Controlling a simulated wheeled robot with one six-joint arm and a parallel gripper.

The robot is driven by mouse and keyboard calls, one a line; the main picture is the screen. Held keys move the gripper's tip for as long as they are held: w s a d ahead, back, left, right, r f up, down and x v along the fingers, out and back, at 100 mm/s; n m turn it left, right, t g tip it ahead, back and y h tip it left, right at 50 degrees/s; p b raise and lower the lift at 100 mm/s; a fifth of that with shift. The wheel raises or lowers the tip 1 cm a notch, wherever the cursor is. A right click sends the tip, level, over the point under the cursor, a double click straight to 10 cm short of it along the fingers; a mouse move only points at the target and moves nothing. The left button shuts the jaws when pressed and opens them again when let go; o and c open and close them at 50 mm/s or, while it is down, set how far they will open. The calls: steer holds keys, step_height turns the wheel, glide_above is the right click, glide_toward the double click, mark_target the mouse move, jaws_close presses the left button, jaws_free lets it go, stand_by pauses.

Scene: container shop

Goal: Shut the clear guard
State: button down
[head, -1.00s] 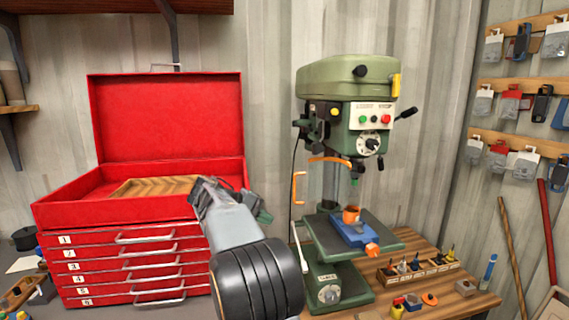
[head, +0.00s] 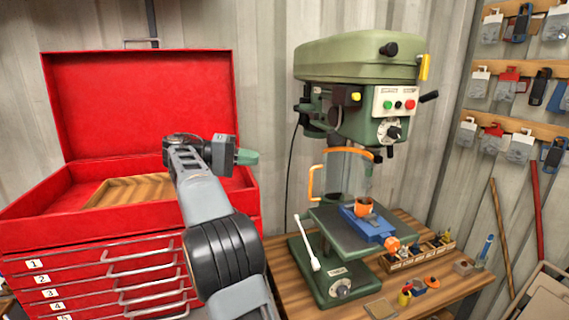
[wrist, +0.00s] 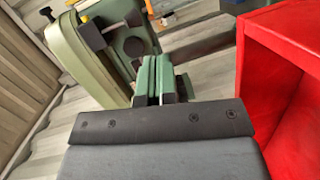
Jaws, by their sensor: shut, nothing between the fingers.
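The clear guard (head: 346,178) has an orange upper edge and an orange handle (head: 313,183) on its left. It is at the front left of the green drill press (head: 355,62), below the head and above the table. The handle stands out to the left, apart from my gripper. My gripper (head: 248,157) is shut and empty, left of the handle and in front of the wall, with its green fingers pointing right. In the wrist view the fingers (wrist: 153,80) are together. The guard is not clearly visible there; the drill press head (wrist: 85,60) is at upper left.
The open red tool chest (head: 140,105) stands close on the left, and its wall (wrist: 285,50) fills the right of the wrist view. An orange cup (head: 363,203) sits on the blue vise (head: 367,224).

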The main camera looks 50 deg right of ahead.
steer(key=p, duration=0.2)
glide_toward(321, 169)
steer(key=shift+x, duration=2.15)
steer(key=shift+s+d, duration=0.1)
